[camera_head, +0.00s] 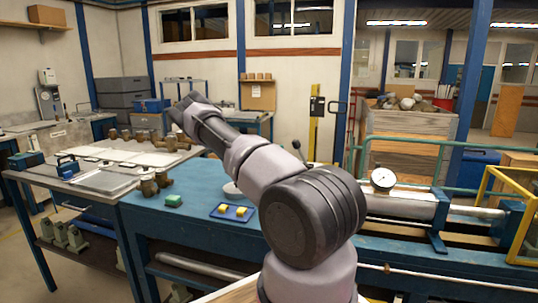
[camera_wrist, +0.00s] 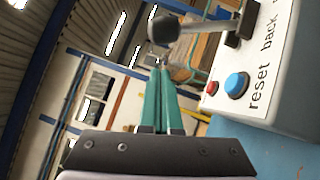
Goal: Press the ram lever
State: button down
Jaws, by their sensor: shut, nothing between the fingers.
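In the wrist view my gripper (camera_wrist: 161,68) is shut and empty, its two green fingers together and pointing up the picture. A lever with a black knob (camera_wrist: 165,30) and a metal rod reaches in from a white control box (camera_wrist: 285,75) at the right. The knob shows just beyond the fingertips; I cannot tell whether they touch. The box bears a red button (camera_wrist: 211,88), a blue button (camera_wrist: 236,84) and the words "reset" and "back". In the head view a small dark knob (camera_head: 297,145) shows behind my arm, which hides the box; I cannot make out my fingers there.
A blue bench (camera_head: 190,230) carries a blue tray with yellow pieces (camera_head: 232,211), a green block (camera_head: 173,200) and brown fittings (camera_head: 150,187). A grey cylinder with a dial gauge (camera_head: 383,178) lies at the right, near a green rail (camera_head: 420,141) and yellow frame (camera_head: 500,185).

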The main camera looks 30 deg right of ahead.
aim_at(301, 154)
jog(key=shift+s+d+r, duration=0.25)
jog(key=shift+s+d, duration=0.35)
jog(key=shift+s+d+r, duration=0.25)
jog(key=shift+s+d, duration=0.3)
jog(key=shift+s+d+r, duration=0.1)
